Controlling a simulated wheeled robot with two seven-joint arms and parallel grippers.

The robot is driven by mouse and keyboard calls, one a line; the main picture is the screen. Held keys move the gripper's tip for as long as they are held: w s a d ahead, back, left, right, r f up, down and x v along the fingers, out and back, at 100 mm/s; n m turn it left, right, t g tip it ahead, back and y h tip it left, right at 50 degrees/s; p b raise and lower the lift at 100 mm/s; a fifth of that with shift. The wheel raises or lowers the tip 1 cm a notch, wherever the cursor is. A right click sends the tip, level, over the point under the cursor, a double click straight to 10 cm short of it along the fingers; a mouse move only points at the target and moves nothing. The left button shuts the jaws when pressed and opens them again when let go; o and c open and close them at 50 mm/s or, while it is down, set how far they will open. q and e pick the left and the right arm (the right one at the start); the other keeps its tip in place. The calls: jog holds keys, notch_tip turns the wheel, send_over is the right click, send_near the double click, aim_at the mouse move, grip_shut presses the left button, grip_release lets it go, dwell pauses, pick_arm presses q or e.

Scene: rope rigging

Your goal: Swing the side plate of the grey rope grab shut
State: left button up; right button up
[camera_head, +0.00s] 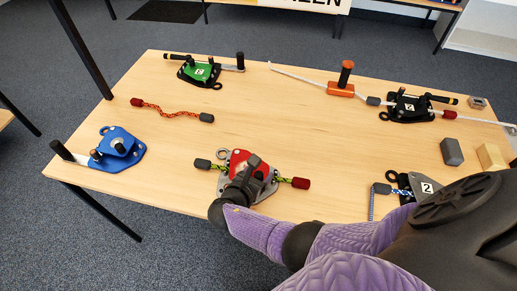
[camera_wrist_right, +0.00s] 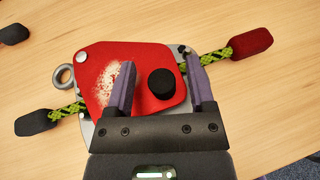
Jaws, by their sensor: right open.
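My right gripper (camera_head: 246,176) is over the red-plated device (camera_head: 239,158) instead. In the right wrist view the open gripper (camera_wrist_right: 161,66) has its fingers on either side of the black knob (camera_wrist_right: 161,83), with gaps at both sides. My left gripper is not in view.
A green-and-black rope (camera_wrist_right: 216,57) with end caps passes through the red device. A blue device (camera_head: 117,148), green device (camera_head: 199,73), black device (camera_head: 409,105) and orange block (camera_head: 341,89) stand around the table (camera_head: 290,130). The middle is clear.

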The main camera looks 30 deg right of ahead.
jog(key=p+v, duration=0.3)
jog(key=v, duration=0.6)
jog(key=shift+s+a+r, duration=0.1)
jog(key=shift+a+r, duration=0.05)
jog(key=shift+r, duration=0.05)
jog(key=shift+s+a, duration=0.15)
jog(key=shift+a, duration=0.05)
jog(key=shift+a, duration=0.1)
